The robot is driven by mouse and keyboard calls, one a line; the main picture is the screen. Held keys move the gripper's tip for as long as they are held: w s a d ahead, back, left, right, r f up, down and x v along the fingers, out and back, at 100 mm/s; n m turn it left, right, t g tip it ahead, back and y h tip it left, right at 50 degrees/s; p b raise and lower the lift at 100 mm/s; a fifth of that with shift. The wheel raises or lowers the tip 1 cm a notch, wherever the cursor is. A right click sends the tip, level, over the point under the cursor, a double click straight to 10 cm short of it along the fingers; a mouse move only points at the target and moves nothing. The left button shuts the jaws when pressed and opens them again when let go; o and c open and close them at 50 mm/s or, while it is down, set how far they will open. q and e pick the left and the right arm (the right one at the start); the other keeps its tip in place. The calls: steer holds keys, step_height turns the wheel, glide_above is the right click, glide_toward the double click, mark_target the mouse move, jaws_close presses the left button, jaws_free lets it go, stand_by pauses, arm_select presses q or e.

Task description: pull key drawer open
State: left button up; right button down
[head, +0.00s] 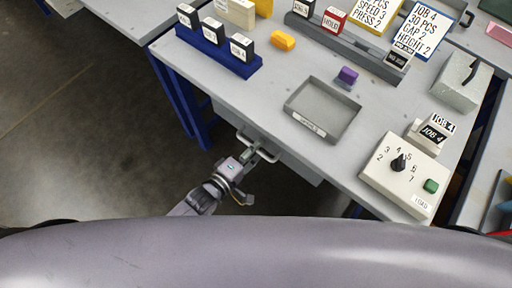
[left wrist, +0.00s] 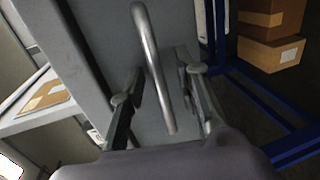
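The grey drawer (head: 293,165) is under the front edge of the workbench, and its front also shows in the left wrist view (left wrist: 90,30). Its metal bar handle (left wrist: 152,65) stands out from the drawer front. My left gripper (head: 249,156) is at the handle, below the table edge. In the left wrist view my left gripper (left wrist: 158,95) is open, with the handle bar between its two fingers and gaps visible on both sides. My right gripper is not in view.
Blue table legs (head: 181,100) stand left of my left gripper. Cardboard boxes (left wrist: 270,35) show in the left wrist view.

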arm_select(q)
steer(key=shift+w, duration=0.1)
steer(key=shift+c, duration=0.4)
jaws_close()
stand_by(0.5)
